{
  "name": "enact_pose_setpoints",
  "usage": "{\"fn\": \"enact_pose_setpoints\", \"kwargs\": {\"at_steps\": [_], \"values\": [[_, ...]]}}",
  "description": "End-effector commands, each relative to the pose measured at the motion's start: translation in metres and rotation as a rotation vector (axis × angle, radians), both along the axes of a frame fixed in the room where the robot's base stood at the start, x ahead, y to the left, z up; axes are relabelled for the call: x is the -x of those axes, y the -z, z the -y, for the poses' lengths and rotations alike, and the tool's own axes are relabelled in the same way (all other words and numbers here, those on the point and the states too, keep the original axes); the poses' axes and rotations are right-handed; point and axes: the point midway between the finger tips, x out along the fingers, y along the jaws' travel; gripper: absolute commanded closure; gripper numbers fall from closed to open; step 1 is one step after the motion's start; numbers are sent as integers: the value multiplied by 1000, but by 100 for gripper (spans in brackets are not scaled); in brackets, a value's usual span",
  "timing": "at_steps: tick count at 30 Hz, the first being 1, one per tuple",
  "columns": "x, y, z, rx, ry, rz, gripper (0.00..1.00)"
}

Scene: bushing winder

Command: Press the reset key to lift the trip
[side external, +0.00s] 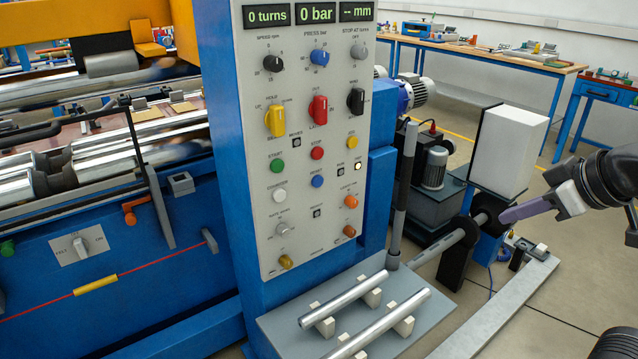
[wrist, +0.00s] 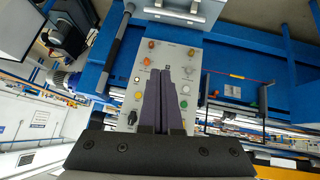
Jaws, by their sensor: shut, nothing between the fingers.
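The control panel (side external: 300,225) stands upright on a blue column, and it also shows upside down in the wrist view (wrist: 199,62). A round blue button (side external: 317,181), seemingly the reset key, sits mid-panel below the red button (side external: 317,153). A small lamp (side external: 358,166) to its upper right is lit; its label is too small to read surely. My gripper (side external: 504,216) is shut and empty, well to the right of the panel and apart from it. In the wrist view its purple fingers (wrist: 167,72) point at the panel and cover its middle, where the blue button cannot be seen.
A grey shelf (side external: 275,327) with metal rods (side external: 345,305) juts out below the panel. A dark upright post (side external: 402,190) stands right of the column. A white box (side external: 505,150) stands behind my gripper. The winder rollers (side external: 80,170) lie left. Open space separates gripper and panel.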

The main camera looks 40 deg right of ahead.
Motion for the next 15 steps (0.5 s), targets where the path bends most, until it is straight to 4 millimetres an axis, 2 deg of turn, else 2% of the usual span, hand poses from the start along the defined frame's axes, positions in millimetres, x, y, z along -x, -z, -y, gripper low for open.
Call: {"fn": "enact_pose_setpoints", "kwargs": {"at_steps": [3,7,11,15], "values": [[-45,-28,14,104,-19,69,100],[-98,-50,23,217,-61,127,100],[-156,-60,26,321,-125,163,100],[-219,-54,23,421,-215,181,100]]}}
